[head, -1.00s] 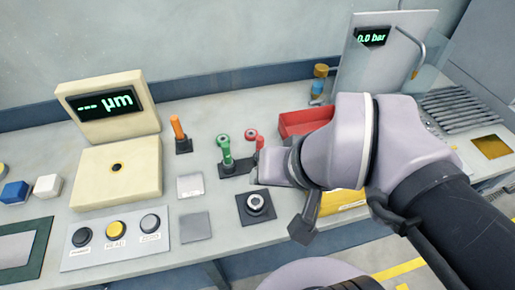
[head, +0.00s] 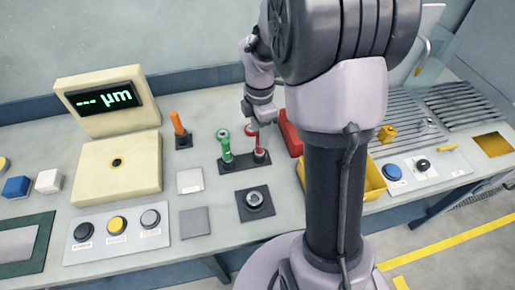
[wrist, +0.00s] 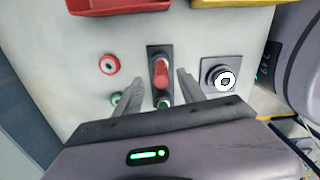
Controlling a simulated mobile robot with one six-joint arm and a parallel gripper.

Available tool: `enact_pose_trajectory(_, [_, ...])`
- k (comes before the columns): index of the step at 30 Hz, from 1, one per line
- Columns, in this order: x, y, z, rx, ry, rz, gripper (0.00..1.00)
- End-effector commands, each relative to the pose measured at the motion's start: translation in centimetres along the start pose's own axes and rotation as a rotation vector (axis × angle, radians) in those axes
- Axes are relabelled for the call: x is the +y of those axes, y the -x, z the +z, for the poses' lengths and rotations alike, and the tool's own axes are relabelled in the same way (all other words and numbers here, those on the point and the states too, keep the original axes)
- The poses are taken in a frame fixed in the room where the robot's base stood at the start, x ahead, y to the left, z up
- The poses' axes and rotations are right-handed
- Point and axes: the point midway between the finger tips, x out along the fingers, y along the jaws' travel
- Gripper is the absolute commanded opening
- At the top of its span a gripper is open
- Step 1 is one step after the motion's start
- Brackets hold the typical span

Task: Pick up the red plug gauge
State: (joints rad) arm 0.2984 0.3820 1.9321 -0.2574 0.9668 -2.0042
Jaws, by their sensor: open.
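The red plug gauge (head: 259,148) stands upright in the right part of a dark two-place holder (head: 242,165) on the bench. The green plug gauge (head: 226,149) stands in the left part of the same holder. My gripper (head: 261,122) is above the red gauge, pointing down, and partly hides its top. In the wrist view the red plug gauge (wrist: 160,72) shows between my two spread fingers, with visible gaps on both sides. The green plug gauge (wrist: 163,103) is partly hidden by my gripper body.
A red ring (wrist: 108,64) and a green ring (wrist: 117,97) lie beside the holder. A black square block with a silver round part (head: 255,202) is in front. A red bin (head: 290,134) and a yellow bin (head: 374,180) are to the right. An orange-handled tool (head: 178,125) stands left.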

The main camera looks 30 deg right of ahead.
Motion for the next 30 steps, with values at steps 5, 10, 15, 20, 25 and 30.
enact_pose_trajectory(5, [-0.1, -1.9, 0.0, 0.0, 0.0, 0.0, 0.47])
enact_pose_trajectory(10, [-0.2, -5.4, 0.0, 0.001, 0.0, -0.001, 0.47])
enact_pose_trajectory(15, [-0.1, -5.7, 0.0, 0.0, -0.001, 0.002, 0.47])
enact_pose_trajectory(20, [-0.1, -5.6, 0.0, 0.0, -0.001, 0.002, 0.29])
enact_pose_trajectory(25, [-0.1, -5.6, 0.0, 0.0, -0.001, 0.001, 0.0])
enact_pose_trajectory(30, [-0.1, -5.6, 0.0, 0.0, -0.001, 0.001, 0.0])
